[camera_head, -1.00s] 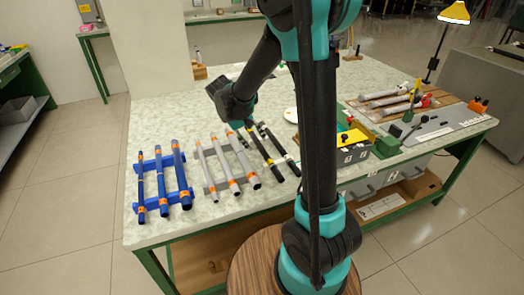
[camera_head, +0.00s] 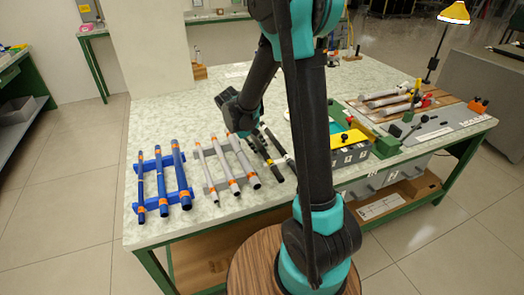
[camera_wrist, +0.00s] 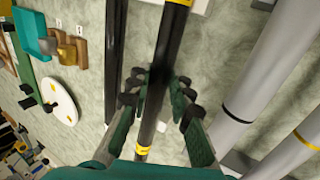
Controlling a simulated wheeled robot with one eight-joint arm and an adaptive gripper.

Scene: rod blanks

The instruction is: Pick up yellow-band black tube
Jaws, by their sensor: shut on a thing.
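The yellow-band black tube (camera_wrist: 165,60) runs lengthwise through the middle of the wrist view, with yellow bands near its top and bottom. My gripper (camera_wrist: 160,97) is shut around it, one finger on each side. In the head view my gripper (camera_head: 250,138) is low over the black tubes and partly hides them. A second black tube (camera_wrist: 115,55) lies beside the held one to the left in the wrist view; a black tube (camera_head: 277,146) also shows in the head view. I cannot tell whether the held tube is clear of its rest.
Grey tubes with orange bands (camera_head: 227,165) lie close left of the black ones, and blue tubes (camera_head: 160,180) farther left. A yellow-topped box (camera_head: 348,140) stands to the right. A white round disc (camera_wrist: 60,105) lies on the table (camera_head: 150,120), whose back left is clear.

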